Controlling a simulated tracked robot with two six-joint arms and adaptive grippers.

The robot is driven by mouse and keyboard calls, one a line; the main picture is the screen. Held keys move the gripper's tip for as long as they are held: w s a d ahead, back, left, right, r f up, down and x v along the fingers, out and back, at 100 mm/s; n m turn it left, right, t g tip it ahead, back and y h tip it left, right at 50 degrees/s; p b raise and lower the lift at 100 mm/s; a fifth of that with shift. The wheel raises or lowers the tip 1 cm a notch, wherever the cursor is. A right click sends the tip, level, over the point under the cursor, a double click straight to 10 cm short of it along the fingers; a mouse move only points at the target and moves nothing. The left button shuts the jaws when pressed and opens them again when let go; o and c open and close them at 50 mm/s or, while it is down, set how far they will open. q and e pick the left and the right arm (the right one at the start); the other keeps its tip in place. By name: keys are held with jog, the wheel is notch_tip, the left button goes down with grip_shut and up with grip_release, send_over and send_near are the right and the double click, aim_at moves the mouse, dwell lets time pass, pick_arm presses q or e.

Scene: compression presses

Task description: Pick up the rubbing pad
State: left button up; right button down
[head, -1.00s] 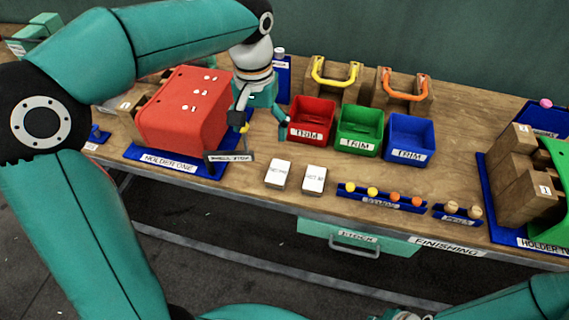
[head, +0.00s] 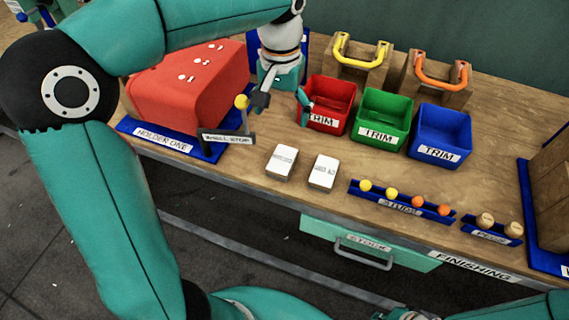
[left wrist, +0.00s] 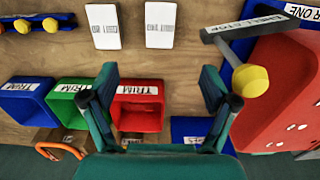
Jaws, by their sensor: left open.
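No label I can read names the rubbing pad. Two small white labelled blocks lie flat side by side on the bench, the left block (head: 281,162) and the right block (head: 323,173); their print is too small to read. They also show at the top of the left wrist view, as one block (left wrist: 103,27) and another block (left wrist: 160,25). My left gripper (head: 284,99) is open and empty, between the red bin and the red shape on holder one. Its spread fingers (left wrist: 159,80) show in the left wrist view. My right gripper is not in view.
A stop bar with a yellow knob (head: 242,101) stands close beside my left finger. Red (head: 331,121), green (head: 377,134) and blue (head: 440,153) bins stand to the right. A blue rack (head: 402,205) of small knobs lies in front. Bare bench surrounds the white blocks.

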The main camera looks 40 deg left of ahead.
pick_arm(q)
send_near(283, 158)
jog(key=f, duration=0.5)
jog(key=shift+s+f, duration=0.15)
jog(key=shift+s, duration=0.1)
jog(key=shift+w+f, duration=0.15)
jog(key=shift+f, duration=2.4)
jog(key=c, duration=1.3)
jog(key=shift+r, duration=0.1)
notch_tip(283, 158, up, 20)
jog(key=shift+p, duration=0.45)
